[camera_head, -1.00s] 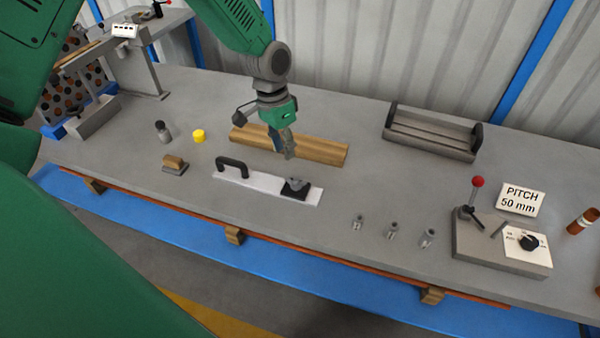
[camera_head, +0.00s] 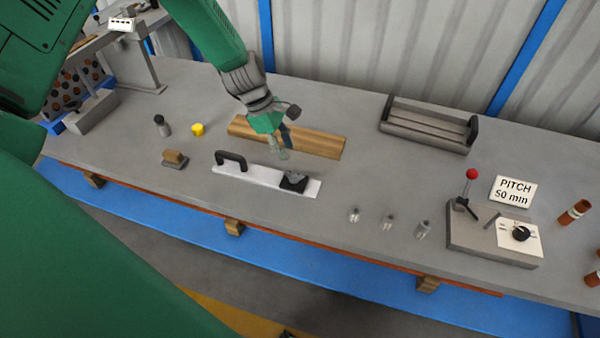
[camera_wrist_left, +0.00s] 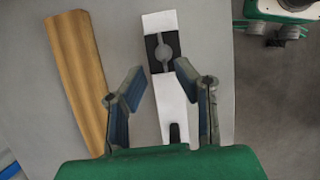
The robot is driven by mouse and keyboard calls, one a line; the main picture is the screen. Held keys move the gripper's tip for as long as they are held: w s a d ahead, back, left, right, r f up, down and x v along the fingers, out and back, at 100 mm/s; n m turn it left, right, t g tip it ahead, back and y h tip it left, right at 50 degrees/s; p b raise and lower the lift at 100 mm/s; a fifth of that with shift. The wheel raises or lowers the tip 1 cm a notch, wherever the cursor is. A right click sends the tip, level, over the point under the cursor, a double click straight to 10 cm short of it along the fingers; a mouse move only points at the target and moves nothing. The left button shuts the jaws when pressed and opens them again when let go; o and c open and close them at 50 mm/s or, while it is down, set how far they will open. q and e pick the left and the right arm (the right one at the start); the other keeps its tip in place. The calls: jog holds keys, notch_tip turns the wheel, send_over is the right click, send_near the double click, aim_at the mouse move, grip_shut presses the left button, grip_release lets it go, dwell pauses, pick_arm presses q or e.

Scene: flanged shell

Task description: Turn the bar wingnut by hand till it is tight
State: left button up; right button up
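The bar wingnut (camera_head: 296,177) is a small grey piece on a black block at the right end of a white bar (camera_head: 262,176). In the left wrist view the wingnut (camera_wrist_left: 163,53) shows as a round grey hub with short wings on the black block. The bar lies on the bench and has a black handle (camera_head: 230,160) at its left end. My left gripper (camera_head: 281,154) hangs above and behind the bar, apart from the wingnut. My right gripper is not in view.
A wooden block (camera_head: 290,138) lies just behind the bar. The bench between is clear.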

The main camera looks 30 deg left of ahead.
aim_at(299, 174)
pick_arm(q)
jog(key=x, duration=1)
jog(key=shift+c, duration=0.4)
grip_shut()
